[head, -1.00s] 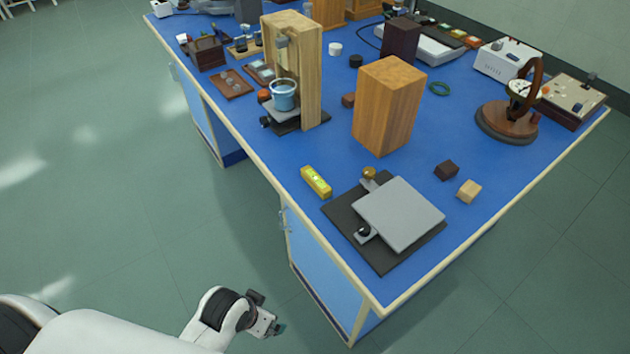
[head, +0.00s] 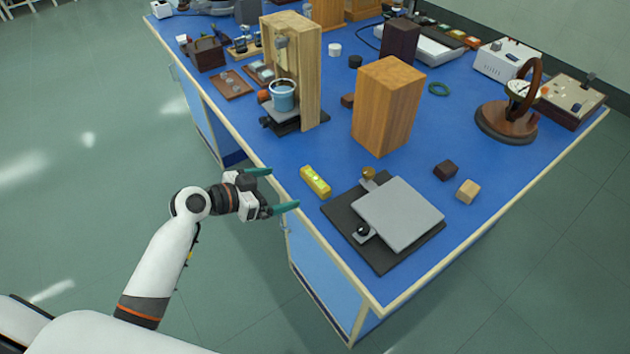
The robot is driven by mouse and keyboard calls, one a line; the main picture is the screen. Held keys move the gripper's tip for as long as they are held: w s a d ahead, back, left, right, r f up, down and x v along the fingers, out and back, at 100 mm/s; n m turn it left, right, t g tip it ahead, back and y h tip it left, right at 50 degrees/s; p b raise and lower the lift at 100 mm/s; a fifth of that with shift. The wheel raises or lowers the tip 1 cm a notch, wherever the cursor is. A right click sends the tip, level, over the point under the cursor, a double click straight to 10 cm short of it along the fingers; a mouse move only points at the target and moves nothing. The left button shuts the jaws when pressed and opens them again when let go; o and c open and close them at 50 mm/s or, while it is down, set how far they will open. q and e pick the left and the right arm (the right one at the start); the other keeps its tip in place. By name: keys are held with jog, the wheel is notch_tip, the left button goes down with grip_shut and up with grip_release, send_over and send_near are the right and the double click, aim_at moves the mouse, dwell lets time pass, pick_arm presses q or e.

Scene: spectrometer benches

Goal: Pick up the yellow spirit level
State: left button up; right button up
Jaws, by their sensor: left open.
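The yellow spirit level (head: 316,181) lies on the blue bench top near its left edge. It is a short bar with a pale vial area on top. My left gripper (head: 285,189) is open and empty, with its two green fingertips spread apart. It is just left of the level, by the bench edge, and its fingers point toward the level without touching it. My right gripper is not in view.
A dark base with a grey plate (head: 402,215) and a brass knob stands right of the level. A tall wooden block (head: 387,108) and a wooden frame with a blue cup (head: 283,96) stand behind. Two small blocks (head: 468,191) lie further right.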

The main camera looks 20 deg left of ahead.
aim_at(314, 180)
pick_arm(q)
jog(key=p+x, duration=0.1)
jog(key=x, duration=0.4)
jog(key=shift+w+d+r, duration=0.1)
jog(key=shift+w+d, duration=0.15)
jog(key=shift+w+d+f, duration=0.2)
jog(key=shift+w+d, duration=0.15)
jog(key=shift+w, duration=0.05)
jog(key=shift+w+d+p, duration=0.25)
jog(key=shift+w+p, duration=0.05)
jog(key=shift+p, duration=0.05)
jog(key=x, duration=0.4)
jog(key=shift+d+p, duration=0.15)
jog(key=shift+p, duration=0.25)
